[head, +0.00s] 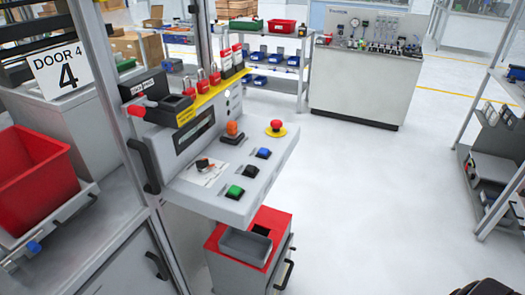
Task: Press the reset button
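A grey control panel (222,190) stands left of centre in the head view. On its sloped top are a blue button (264,152), a green button (234,191), an orange-red switch (232,128) and a red mushroom button (276,126) on a yellow ring. A black selector (205,164) sits on a white plate at the panel's left. Small labels are too small to read, so I cannot tell from lettering which button is reset. Nothing touches the buttons. Neither of my grippers is recognisable in this view.
A rail with red padlocks (203,82) rises behind the panel. A red-topped cabinet (255,235) stands below it. A red bin (38,165) and a metal post (115,100) are at left. Open floor (365,190) lies right; a dark shape (484,287) is cut off bottom right.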

